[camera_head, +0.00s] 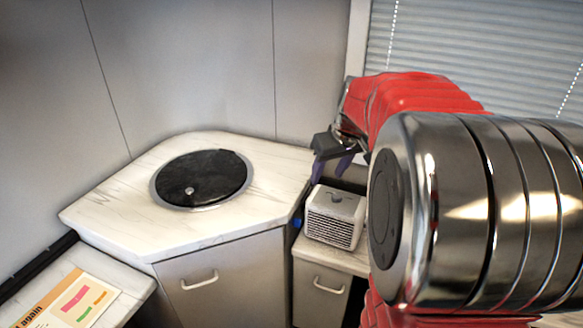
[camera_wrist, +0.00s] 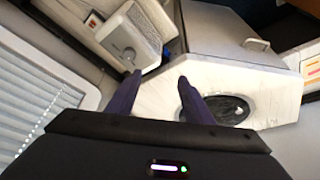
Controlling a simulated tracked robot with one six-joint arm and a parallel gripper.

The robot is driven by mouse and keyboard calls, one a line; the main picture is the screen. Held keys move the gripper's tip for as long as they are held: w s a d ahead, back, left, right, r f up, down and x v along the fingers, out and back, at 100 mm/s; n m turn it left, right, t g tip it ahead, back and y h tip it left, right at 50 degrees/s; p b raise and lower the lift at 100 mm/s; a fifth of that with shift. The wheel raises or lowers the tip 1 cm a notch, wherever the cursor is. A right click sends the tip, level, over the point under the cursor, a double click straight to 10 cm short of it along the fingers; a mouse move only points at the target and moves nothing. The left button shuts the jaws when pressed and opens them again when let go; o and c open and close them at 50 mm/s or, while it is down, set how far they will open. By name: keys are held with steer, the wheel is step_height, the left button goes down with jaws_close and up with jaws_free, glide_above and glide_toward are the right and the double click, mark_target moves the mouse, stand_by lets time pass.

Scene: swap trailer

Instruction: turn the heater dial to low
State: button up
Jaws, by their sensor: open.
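The heater (camera_head: 336,215) is a small white box with a dark front grille, on the low counter right of the corner cabinet. Its dial (camera_head: 337,197) is a small grey knob on the top face. In the wrist view the heater (camera_wrist: 147,24) is at the top, with the dial (camera_wrist: 129,53) on its near face. My gripper (camera_head: 329,178) is open and empty, just above and behind the heater in the head view. In the wrist view its two purple fingers (camera_wrist: 158,78) are apart, the left tip close below the dial in the picture. I cannot tell whether it touches. The dial's setting is unreadable.
A white marble corner counter (camera_head: 130,205) with a round black inset (camera_head: 203,178) stands left of the heater. A blue object (camera_head: 297,220) sits beside the heater's left side. Window blinds (camera_head: 480,50) are behind my arm. A printed sheet (camera_head: 70,300) lies at lower left.

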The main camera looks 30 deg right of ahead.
glide_toward(337, 195)
steer(key=v, duration=0.6)
steer(key=shift+f, duration=0.1)
steer(key=x, duration=1.4)
steer(key=shift+c, duration=0.6)
steer(key=shift+s, duration=0.1)
steer(key=c, duration=0.9)
steer(key=shift+d, duration=0.2)
steer(key=shift+c, duration=0.3)
steer(key=shift+a+m, duration=0.3)
